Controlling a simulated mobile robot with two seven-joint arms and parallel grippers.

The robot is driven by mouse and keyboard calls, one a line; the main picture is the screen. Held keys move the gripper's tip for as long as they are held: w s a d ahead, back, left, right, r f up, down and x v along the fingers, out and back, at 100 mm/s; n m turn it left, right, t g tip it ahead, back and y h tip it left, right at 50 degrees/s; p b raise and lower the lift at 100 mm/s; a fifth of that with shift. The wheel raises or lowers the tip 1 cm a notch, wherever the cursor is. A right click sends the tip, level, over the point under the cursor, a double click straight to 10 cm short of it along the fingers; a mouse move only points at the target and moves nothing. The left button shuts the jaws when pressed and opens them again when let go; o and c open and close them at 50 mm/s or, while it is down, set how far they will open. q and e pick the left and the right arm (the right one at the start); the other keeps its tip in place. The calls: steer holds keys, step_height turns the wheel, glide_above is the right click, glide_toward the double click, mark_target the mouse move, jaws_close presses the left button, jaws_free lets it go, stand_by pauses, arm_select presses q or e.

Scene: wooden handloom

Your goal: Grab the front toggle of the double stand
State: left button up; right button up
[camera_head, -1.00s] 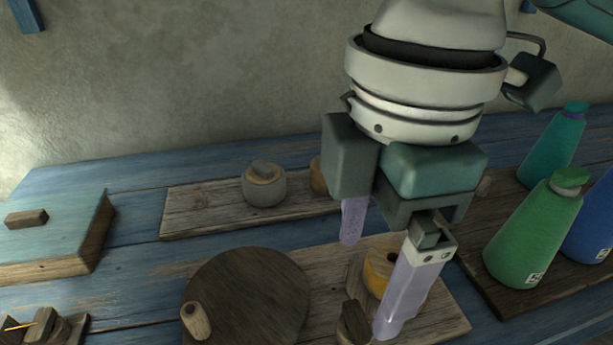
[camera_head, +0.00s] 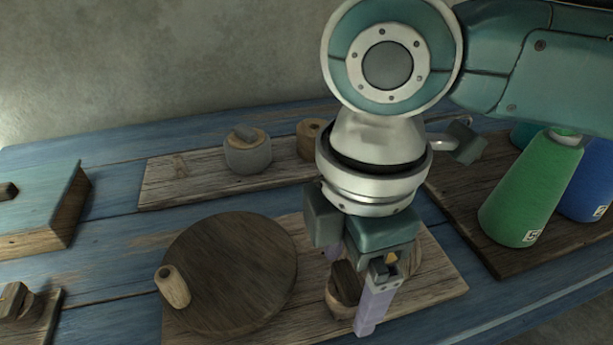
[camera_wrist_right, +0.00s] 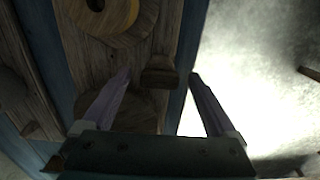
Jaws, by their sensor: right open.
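A small dark wooden toggle (camera_head: 344,280) stands upright on a round wooden base on the front board (camera_head: 440,285). My right gripper (camera_head: 349,294) points down over it. Its pale lilac fingers are open, one behind the toggle and one at its front right. In the right wrist view the toggle (camera_wrist_right: 160,72) appears between the spread fingertips (camera_wrist_right: 158,82), with gaps on both sides; contact does not show. A yellow ring-shaped piece (camera_wrist_right: 105,18) lies beyond it, mostly hidden behind my gripper in the head view. My left gripper is not in view.
A dark wooden disc (camera_head: 230,270) with a peg (camera_head: 172,286) lies left of the toggle. A back board (camera_head: 180,180) carries a grey pot (camera_head: 247,152) and a wooden one (camera_head: 312,138). Green (camera_head: 530,195) and blue (camera_head: 588,185) cones stand right. A box (camera_head: 40,215) is left.

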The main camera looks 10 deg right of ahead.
steer(key=c, duration=0.4)
jaws_close()
steer(key=shift+r, duration=0.1)
